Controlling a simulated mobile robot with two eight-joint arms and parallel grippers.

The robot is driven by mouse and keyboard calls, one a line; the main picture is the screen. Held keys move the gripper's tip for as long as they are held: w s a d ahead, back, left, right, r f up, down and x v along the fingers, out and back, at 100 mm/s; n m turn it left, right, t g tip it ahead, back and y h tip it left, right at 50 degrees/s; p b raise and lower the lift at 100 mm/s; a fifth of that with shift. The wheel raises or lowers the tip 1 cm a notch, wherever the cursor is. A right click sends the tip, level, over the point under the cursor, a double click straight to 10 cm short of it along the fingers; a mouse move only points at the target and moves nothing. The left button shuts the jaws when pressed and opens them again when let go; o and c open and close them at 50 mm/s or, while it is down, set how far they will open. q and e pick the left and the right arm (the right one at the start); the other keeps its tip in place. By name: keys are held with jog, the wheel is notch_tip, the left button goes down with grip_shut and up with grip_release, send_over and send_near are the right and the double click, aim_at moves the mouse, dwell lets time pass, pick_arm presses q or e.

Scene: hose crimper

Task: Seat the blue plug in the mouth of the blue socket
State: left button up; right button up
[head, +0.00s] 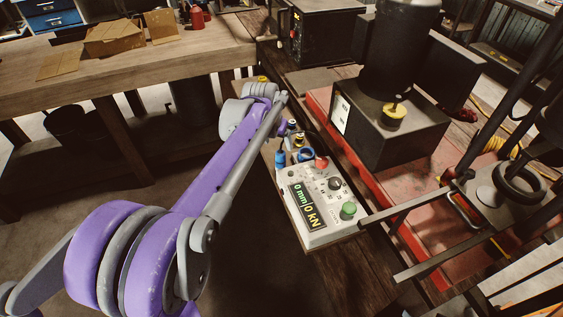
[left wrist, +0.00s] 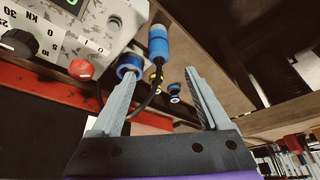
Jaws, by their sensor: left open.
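The blue plug (left wrist: 158,44) is a blue cylinder with a pale band and a black cable. In the left wrist view it lies just beyond and between the open fingertips of my left gripper (left wrist: 163,66), not visibly held. The blue socket (left wrist: 130,65) is a round blue ring on the control box, close to the left fingertip. In the head view the plug (head: 280,159) is at the box's left edge and the socket (head: 305,154) is on its top. There my purple left arm hides most of its gripper. My right gripper is not in view.
The control box (head: 318,222) has a red knob (head: 321,163), a black knob, a green knob and a display. A smaller blue connector (left wrist: 174,90) and a yellow one (left wrist: 157,76) are nearby. A dark machine (head: 385,130) stands to the right on a red base.

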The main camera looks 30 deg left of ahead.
aim_at(280, 152)
pick_arm(q)
jog(key=x, duration=0.8)
jog(key=shift+s+d+f, duration=0.1)
jog(key=shift+s+f, duration=0.15)
jog(key=shift+s, duration=0.05)
jog(key=shift+s, duration=0.1)
grip_shut()
